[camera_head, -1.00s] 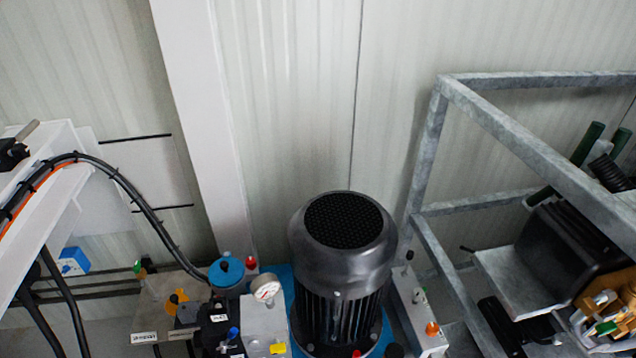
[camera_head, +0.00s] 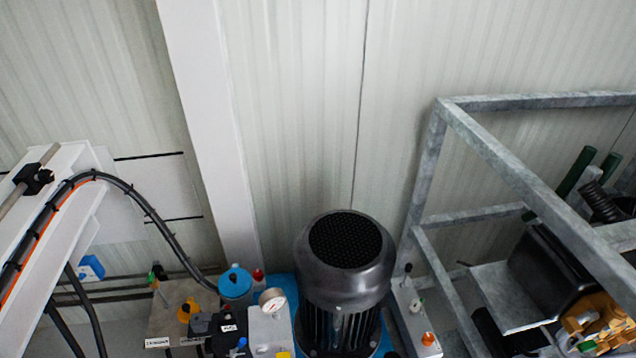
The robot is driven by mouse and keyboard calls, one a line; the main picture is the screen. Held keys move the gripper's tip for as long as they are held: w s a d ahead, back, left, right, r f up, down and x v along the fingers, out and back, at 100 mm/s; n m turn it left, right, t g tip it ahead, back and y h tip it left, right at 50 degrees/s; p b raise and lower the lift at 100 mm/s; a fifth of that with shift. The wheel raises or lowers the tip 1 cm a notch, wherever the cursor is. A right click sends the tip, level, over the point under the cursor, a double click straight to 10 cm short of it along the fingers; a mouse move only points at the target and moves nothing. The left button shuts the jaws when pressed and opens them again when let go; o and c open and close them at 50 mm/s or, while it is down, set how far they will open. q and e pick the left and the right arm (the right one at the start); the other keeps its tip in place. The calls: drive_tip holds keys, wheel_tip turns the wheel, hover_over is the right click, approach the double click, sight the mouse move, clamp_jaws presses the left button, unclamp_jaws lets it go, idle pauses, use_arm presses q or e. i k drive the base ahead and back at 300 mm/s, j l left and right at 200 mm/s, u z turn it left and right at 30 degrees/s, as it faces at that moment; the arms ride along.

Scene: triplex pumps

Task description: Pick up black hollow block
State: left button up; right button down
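I cannot pick out a black hollow block for certain in the head view. A black box-shaped part (camera_head: 552,268) sits at the right inside a grey metal frame, but I cannot tell whether it is hollow. Neither of my grippers is in view.
A dark ribbed motor (camera_head: 345,265) stands at the bottom centre. Left of it are a pressure gauge (camera_head: 272,300), a blue cap (camera_head: 235,282) and valves. A grey metal frame (camera_head: 520,175) spans the right. Black cables (camera_head: 150,212) run along a white beam (camera_head: 50,215) at left.

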sight(227, 325)
drive_tip(key=u, duration=0.75)
